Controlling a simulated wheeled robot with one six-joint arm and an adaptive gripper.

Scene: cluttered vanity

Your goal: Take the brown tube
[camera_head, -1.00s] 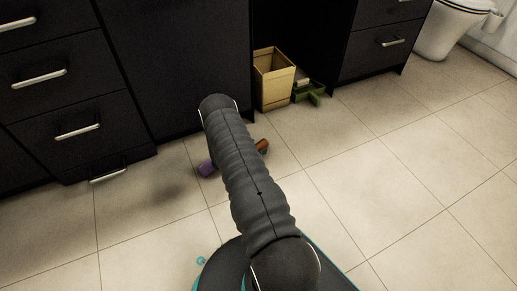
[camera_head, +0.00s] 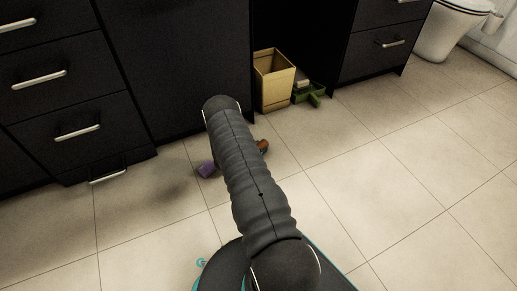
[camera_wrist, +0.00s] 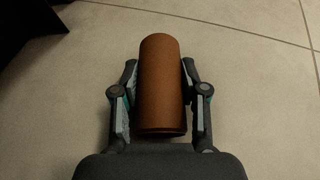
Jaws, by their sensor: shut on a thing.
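The brown tube (camera_wrist: 161,85) is between the two fingers of my gripper (camera_wrist: 160,95) in the wrist view. The fingers are shut on its sides, and its far end reaches past the fingertips. In the head view only a small piece of the brown tube (camera_head: 262,146) shows at the right of my arm. My arm hides the rest of it and most of the gripper there.
A purple thing (camera_head: 207,169) is on the floor left of my arm. A tan bin (camera_head: 274,82) and a green thing (camera_head: 311,95) stand under the dark vanity. Dark drawers (camera_head: 62,104) line the back. The tiled floor (camera_head: 400,190) at right is clear.

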